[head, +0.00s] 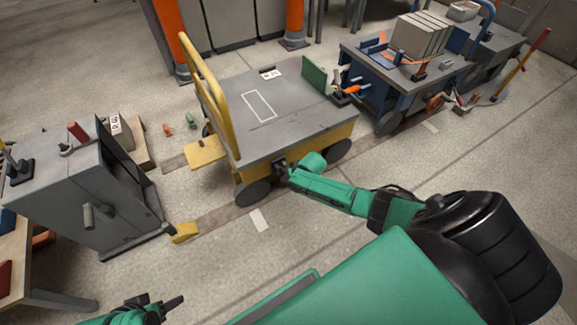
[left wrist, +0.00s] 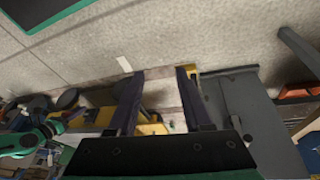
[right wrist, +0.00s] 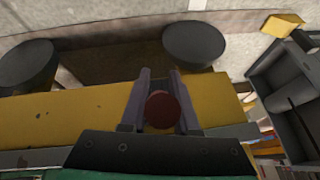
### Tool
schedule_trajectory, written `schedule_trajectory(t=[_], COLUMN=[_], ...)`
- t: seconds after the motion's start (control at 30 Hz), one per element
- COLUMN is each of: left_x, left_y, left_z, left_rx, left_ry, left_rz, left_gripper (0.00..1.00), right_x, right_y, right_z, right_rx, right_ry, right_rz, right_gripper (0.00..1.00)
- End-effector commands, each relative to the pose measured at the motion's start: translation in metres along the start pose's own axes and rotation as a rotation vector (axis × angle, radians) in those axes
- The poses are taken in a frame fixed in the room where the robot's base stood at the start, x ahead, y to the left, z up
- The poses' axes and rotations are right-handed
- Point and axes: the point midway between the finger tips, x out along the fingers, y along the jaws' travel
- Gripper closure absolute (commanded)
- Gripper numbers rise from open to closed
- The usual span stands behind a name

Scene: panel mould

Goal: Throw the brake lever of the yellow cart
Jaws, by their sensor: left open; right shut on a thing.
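The yellow cart (head: 300,135) stands in the middle of the head view, with a grey deck and a yellow push handle at its left end. My right arm reaches to its near side. My right gripper (head: 281,168) is at that side, above and right of the near wheel. In the right wrist view its fingers (right wrist: 160,80) are shut around a dark red round knob (right wrist: 162,110), seemingly the brake lever's, in front of the cart's yellow side. The lever's shaft is hidden. My left gripper (head: 165,304) is at the bottom left, away from the cart; its fingers (left wrist: 160,74) are apart and empty.
A grey cabinet (head: 95,200) with a handle stands at the left, with a yellow wedge block (head: 185,232) on the floor beside it. A blue cart (head: 405,75) with stacked panels stands behind right. Orange posts rise at the back. The floor in front of the yellow cart is clear.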

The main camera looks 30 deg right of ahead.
Motion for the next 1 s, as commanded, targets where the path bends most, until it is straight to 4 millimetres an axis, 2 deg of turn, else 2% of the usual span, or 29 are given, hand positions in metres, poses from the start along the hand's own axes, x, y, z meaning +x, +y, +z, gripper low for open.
schedule_trajectory(t=[0.33,0.37,0.4,0.43,0.77,0.87,0.97,1.0], left_x=[-0.001,-0.001,0.0,0.0,-0.001,-0.004,-0.009,-0.003], left_y=[0.0,0.0,0.0,0.0,-0.002,-0.008,-0.019,-0.023], left_z=[0.0,0.0,0.0,0.0,0.001,0.005,0.015,0.02], left_rx=[-0.001,-0.001,-0.001,-0.001,-0.002,-0.014,-0.038,-0.044], left_ry=[-0.003,-0.003,-0.003,-0.003,-0.01,-0.049,-0.134,-0.157], left_rz=[-0.001,-0.001,0.0,0.0,-0.004,-0.021,-0.053,-0.063], left_gripper=[0.5,0.5,0.5,0.5,0.5,0.5,0.5,0.5], right_x=[0.0,0.0,0.0,0.0,-0.003,-0.014,-0.035,-0.039], right_y=[0.0,0.0,0.0,0.0,0.0,-0.001,-0.001,-0.001], right_z=[0.0,0.0,0.0,0.0,-0.001,-0.002,-0.004,-0.003], right_rx=[0.001,0.001,0.001,0.001,0.0,0.0,0.001,0.0], right_ry=[-0.002,-0.002,-0.001,-0.001,0.0,-0.001,-0.001,-0.001], right_rz=[0.001,0.001,0.001,0.001,0.0,0.0,0.0,0.0], right_gripper=[1.0,0.59,0.44,0.41,0.41,0.41,0.41,0.41])
